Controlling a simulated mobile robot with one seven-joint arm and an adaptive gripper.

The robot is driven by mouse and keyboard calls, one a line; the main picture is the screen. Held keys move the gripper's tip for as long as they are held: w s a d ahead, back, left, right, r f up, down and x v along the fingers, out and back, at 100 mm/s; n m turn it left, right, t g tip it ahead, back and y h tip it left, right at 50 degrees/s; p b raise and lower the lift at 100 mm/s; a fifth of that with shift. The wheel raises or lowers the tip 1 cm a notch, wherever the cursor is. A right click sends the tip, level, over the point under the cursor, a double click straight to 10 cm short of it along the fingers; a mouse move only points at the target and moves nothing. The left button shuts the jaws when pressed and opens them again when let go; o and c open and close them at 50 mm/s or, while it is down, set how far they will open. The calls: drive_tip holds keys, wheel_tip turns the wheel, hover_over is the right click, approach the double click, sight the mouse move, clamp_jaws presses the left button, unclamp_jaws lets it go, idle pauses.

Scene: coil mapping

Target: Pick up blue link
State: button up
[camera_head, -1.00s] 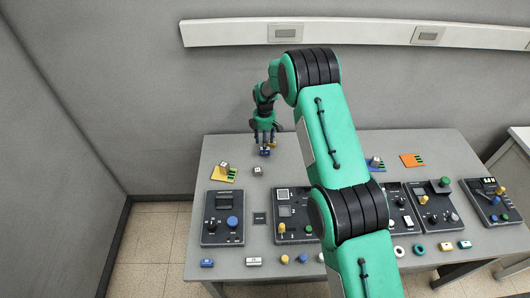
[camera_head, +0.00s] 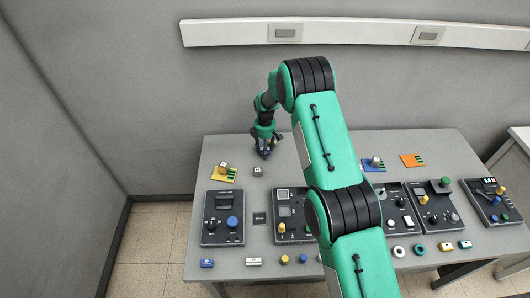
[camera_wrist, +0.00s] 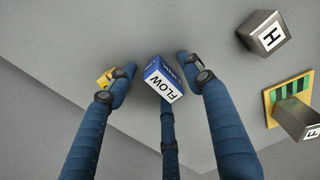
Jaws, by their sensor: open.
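The blue link (camera_wrist: 160,72) is a small blue block with a white face lettered "FLOW" in the wrist view. It lies between the spread fingers of my gripper (camera_wrist: 156,80). One finger is to its left, one to its right, and a third is below it in the picture. The fingers are open, and I cannot tell whether any touches the block. In the head view my gripper (camera_head: 264,150) is low over the table's back left part, and its fingers mostly hide the block.
A small yellow piece (camera_wrist: 105,80) lies by the left finger. A grey cube marked H (camera_wrist: 264,32) and a yellow plate (camera_head: 217,177) with another cube are nearby. Several dark control panels (camera_head: 223,216) and loose parts cover the front of the grey table (camera_head: 215,150).

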drive_tip(key=c, duration=1.2)
drive_tip(key=shift+c, duration=0.2)
drive_tip(key=shift+r, duration=0.1)
drive_tip(key=shift+w+r, duration=0.1)
drive_tip(key=shift+r, duration=1.4)
drive_tip(key=shift+s+r, duration=0.25)
drive_tip(key=shift+r, duration=0.05)
drive_tip(key=s+d, duration=0.1)
drive_tip(key=s, duration=0.4)
drive_tip(key=s+d+r, duration=0.1)
drive_tip(key=s, duration=0.4)
drive_tip(key=s+d, duration=0.1)
drive_tip(key=s, duration=0.4)
drive_tip(key=shift+s+r, duration=0.15)
